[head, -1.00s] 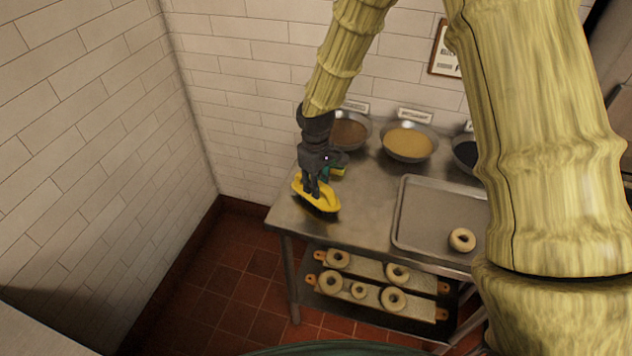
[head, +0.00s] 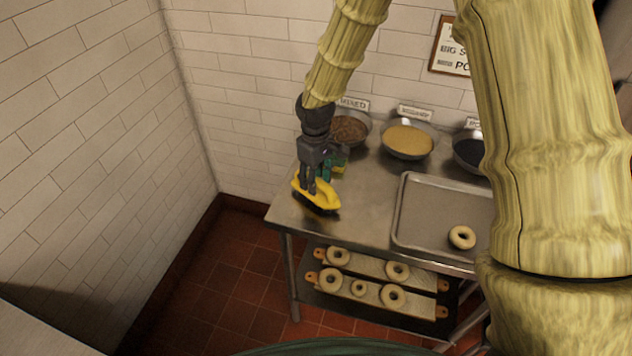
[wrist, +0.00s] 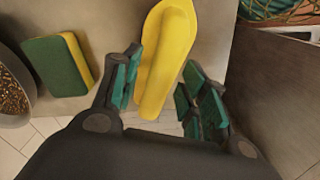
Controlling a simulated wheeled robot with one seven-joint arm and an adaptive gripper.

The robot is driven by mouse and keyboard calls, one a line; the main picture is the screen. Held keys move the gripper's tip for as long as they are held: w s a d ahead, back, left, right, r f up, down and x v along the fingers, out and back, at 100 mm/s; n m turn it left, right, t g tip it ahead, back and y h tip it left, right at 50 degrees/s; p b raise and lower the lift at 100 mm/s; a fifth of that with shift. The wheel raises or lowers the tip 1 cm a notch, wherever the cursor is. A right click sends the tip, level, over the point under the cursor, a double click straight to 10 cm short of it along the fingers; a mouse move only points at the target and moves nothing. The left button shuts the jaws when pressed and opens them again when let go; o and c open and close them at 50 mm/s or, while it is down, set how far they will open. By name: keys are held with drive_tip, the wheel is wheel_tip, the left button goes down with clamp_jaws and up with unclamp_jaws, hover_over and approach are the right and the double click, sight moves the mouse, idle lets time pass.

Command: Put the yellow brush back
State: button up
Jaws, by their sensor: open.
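The yellow brush (head: 325,194) rests with its dark bristles down on the left end of the steel table (head: 370,205), near the front left corner. My gripper (head: 316,188) is at the brush, pointing down. In the wrist view the yellow brush (wrist: 168,60) lies between the two spread fingers of my gripper (wrist: 160,95). A gap shows between the brush and the right finger; the left finger is close to it, and I cannot tell if they touch.
A green and yellow sponge (wrist: 58,65) lies beside the brush. Bowls of toppings, including a yellow-filled one (head: 408,140), line the wall. A tray (head: 420,212) with one bagel (head: 462,237) stands to the right. Bagel boards (head: 375,272) fill the lower shelf.

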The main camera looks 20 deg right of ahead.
wheel_tip(320, 180, up, 11)
drive_tip(key=b, duration=0.2)
idle(0.4)
drive_tip(key=shift+f, duration=0.1)
